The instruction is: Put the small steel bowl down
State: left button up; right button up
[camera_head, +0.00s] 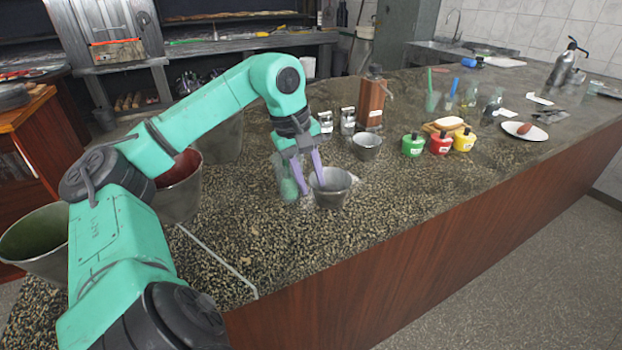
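A small steel bowl (333,198) stands upright near the front edge of the speckled counter (400,215) and appears to rest on it. My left gripper (312,190) reaches down at the bowl's left rim. One purple finger is inside the bowl and the other is outside, left of its wall. A clear gap shows between the fingers, so the gripper looks open around the rim. A second small steel bowl (366,150) stands behind and to the right. My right gripper is out of view.
A greenish glass (286,184) stands close left of my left gripper. Shakers (347,121) and a brown grinder (371,100) are behind. Green (413,146), red (440,143) and yellow (463,140) jars stand to the right. Metal buckets (178,195) stand left. The counter right of the bowl is clear.

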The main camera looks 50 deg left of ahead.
pick_arm(q)
jog(key=p+v, duration=0.3)
jog(key=v, duration=0.8)
jog(key=shift+r, duration=0.25)
jog(key=shift+s, duration=0.1)
